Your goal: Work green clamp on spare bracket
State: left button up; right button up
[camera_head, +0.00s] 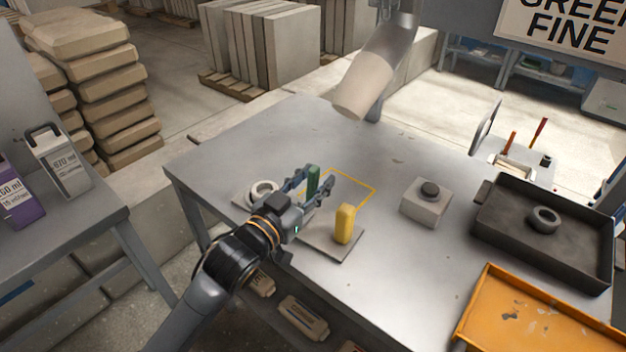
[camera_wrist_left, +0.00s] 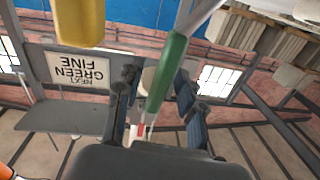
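The green clamp handle (camera_head: 313,181) stands upright on the table's left part. My left gripper (camera_head: 311,191) is around it, with one finger on each side. In the left wrist view the green handle (camera_wrist_left: 166,75) stands between the spread fingers (camera_wrist_left: 156,85), closer to the right finger, with a gap on the left. Contact cannot be made out. A yellow upright handle (camera_head: 346,224) stands on a grey plate (camera_head: 322,240) to the right of the gripper; it also shows in the left wrist view (camera_wrist_left: 78,20). The clamp's base and any bracket under it are hidden. My right gripper is out of view.
A white ring (camera_head: 263,191) lies left of the gripper. A yellow outline (camera_head: 372,193) marks the table. A grey box with a dark knob (camera_head: 427,203), a dark tray (camera_head: 486,215) and an orange tray (camera_head: 530,315) stand right. A pale hood (camera_head: 363,85) hangs behind.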

pick_arm(q)
jog(key=shift+c, duration=0.2)
grip_shut()
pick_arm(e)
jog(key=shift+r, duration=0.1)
pick_arm(q)
jog(key=shift+w+a+r+n+p, duration=0.35)
jog(key=shift+a+n+p, duration=0.2)
jog(key=shift+n+p, duration=0.35)
jog(key=shift+w+a+r+n+p, duration=0.1)
jog(key=shift+w+a+n+p, duration=0.25)
jog(key=shift+a+n+p, duration=0.35)
jog(key=shift+w+a+f+n+p, duration=0.1)
jog(key=shift+w+a+n+p, duration=0.25)
jog(key=shift+a+n, duration=0.25)
jog(key=shift+w+a+f+n+p, duration=0.15)
jog(key=shift+w+a+n+p, duration=0.25)
jog(key=shift+n, duration=0.35)
jog(key=shift+w+a+f+n+p, duration=0.1)
jog(key=shift+w+a+n+p, duration=0.2)
jog(key=shift+a+n, duration=0.35)
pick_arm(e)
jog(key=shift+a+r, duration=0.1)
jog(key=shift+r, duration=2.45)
pick_arm(q)
jog(key=shift+s, duration=0.1)
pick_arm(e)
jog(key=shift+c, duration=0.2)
